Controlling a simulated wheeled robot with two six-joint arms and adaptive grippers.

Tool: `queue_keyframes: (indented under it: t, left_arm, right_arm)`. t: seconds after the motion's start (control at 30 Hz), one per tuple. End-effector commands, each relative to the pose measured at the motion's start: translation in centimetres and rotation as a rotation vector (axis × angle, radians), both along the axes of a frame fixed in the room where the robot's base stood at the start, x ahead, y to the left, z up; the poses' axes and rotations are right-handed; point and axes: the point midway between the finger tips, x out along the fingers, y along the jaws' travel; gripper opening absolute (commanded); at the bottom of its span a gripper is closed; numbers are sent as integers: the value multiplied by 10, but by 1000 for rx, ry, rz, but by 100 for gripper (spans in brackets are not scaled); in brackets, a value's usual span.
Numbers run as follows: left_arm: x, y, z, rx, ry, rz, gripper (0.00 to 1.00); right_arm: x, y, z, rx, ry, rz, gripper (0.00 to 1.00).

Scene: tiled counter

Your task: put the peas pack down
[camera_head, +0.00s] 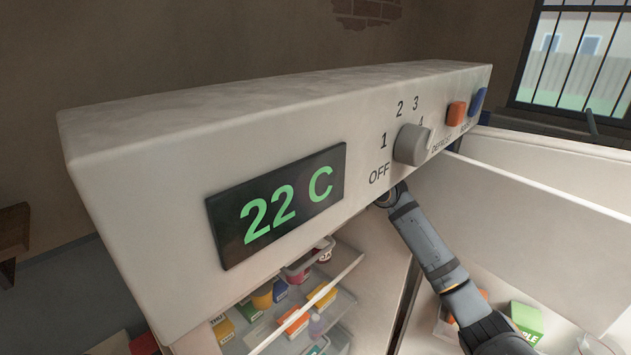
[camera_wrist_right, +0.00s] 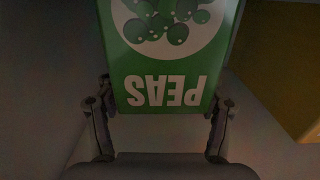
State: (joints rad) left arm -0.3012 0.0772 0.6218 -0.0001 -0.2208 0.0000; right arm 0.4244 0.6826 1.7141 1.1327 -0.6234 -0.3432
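The peas pack (camera_wrist_right: 160,75) is green with a white circle of peas and upside-down white lettering. It fills the upper middle of the right wrist view, which is dim. My right gripper (camera_wrist_right: 162,108) has one finger against each side edge of the pack and is shut on it. What lies under the pack cannot be made out. In the head view my right arm comes up from the lower right and reaches in under the control panel, which hides its gripper and the pack. My left gripper is in neither view.
The white panel (camera_head: 270,95) with a 22 C display (camera_head: 280,200) and a knob (camera_head: 411,145) overhangs the compartment. Several small packs and tubs stand on shelves (camera_head: 290,335) below. A green box (camera_head: 527,318) lies lower right. A yellow-brown box (camera_wrist_right: 285,65) stands right of the pack.

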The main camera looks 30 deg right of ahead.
Motion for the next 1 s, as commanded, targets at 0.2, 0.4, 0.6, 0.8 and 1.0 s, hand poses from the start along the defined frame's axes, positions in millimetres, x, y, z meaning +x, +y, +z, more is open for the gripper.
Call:
queue_keyframes:
  t: [0.2, 0.4, 0.6, 0.8, 1.0]
  left_arm:
    - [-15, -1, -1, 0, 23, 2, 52]
    - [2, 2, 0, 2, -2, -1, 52]
    - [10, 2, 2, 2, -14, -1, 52]
    - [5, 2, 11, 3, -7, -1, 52]
    - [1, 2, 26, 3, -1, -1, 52]
  right_arm:
    - [0, 0, -1, -1, 2, 0, 33]
    - [0, 0, 0, -1, 0, 0, 6]
    - [0, 0, 1, -2, 0, -1, 6]
    - [1, 0, 13, -1, 0, -4, 6]
    - [2, -1, 34, -1, -4, -12, 6]
